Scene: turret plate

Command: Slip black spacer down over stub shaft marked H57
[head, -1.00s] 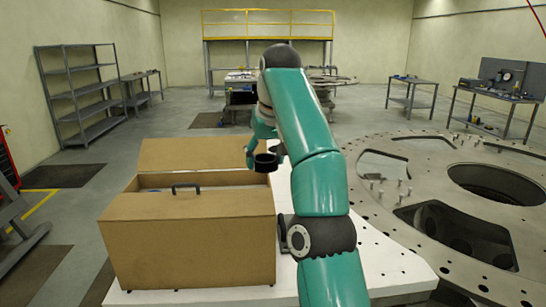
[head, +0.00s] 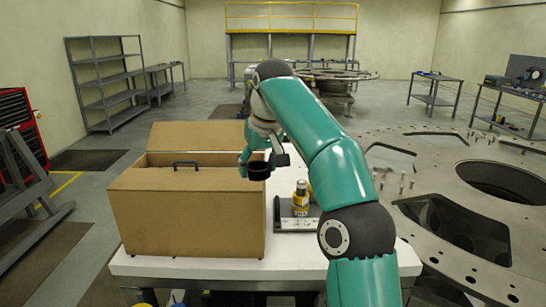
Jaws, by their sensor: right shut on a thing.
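A short black ring, the black spacer (head: 259,172), is held in my right gripper (head: 257,157) at the end of the green arm. It is above the white table, by the right side of the cardboard box. A short upright post with a yellow lower part and a metallic top (head: 301,195) stands on a dark base on the table, to the right of and below the spacer. It may be the stub shaft. A pale strip lies in front of it, and no H57 mark can be read. The spacer is apart from this post. My left gripper is out of view.
The open cardboard box (head: 188,217) with a black handle fills the table's left part. A large metal plate with openings (head: 440,165) and several small pegs is at the right. Bare white table (head: 215,268) shows in front.

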